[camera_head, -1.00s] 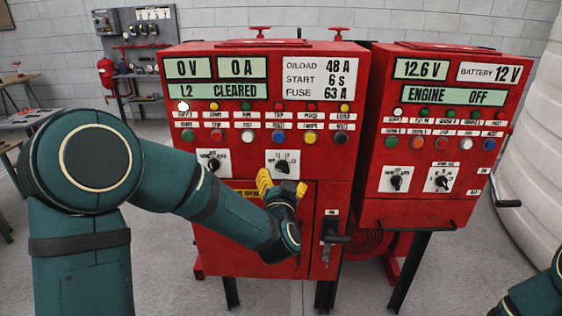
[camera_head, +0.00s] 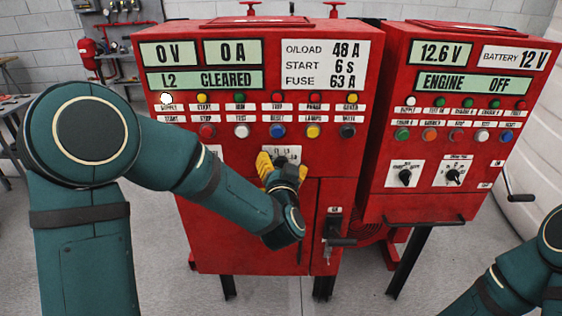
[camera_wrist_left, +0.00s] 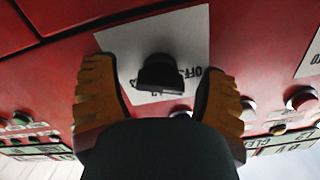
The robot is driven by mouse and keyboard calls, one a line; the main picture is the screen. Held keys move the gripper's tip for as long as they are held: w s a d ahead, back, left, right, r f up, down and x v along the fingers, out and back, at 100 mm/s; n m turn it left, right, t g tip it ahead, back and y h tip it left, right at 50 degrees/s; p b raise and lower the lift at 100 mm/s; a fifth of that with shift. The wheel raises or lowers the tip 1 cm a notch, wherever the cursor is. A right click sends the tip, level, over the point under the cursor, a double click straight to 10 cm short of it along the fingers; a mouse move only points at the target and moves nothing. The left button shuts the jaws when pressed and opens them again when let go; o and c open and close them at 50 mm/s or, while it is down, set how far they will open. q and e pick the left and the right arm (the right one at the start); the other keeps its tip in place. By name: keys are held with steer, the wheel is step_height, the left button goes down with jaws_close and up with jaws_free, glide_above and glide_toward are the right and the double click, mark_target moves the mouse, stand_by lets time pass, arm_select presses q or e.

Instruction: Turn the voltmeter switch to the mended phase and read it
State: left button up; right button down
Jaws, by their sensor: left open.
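The voltmeter switch is a black rotary knob (camera_wrist_left: 158,73) on a white plate (camera_wrist_left: 190,40) on the left red panel. My left gripper (camera_wrist_left: 160,90) is open, its yellow fingers on either side of the knob with gaps visible. In the head view the left gripper (camera_head: 281,166) covers most of the switch plate (camera_head: 287,152). The voltmeter display (camera_head: 169,53) reads 0 V, and the display beside it (camera_head: 231,51) reads 0 A. The line below (camera_head: 206,80) reads L2 CLEARED. My right gripper is not in view; only part of that arm shows at bottom right.
Rows of lamps and buttons (camera_head: 277,130) run above the switch. A lever handle (camera_head: 338,240) juts out at the lower right of the left panel. A second red panel (camera_head: 450,120) with two knobs stands to the right.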

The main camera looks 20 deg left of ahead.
arm_select(q)
steer(key=shift+c, duration=0.2)
steer(key=c, duration=1.2)
steer(key=shift+o, duration=0.2)
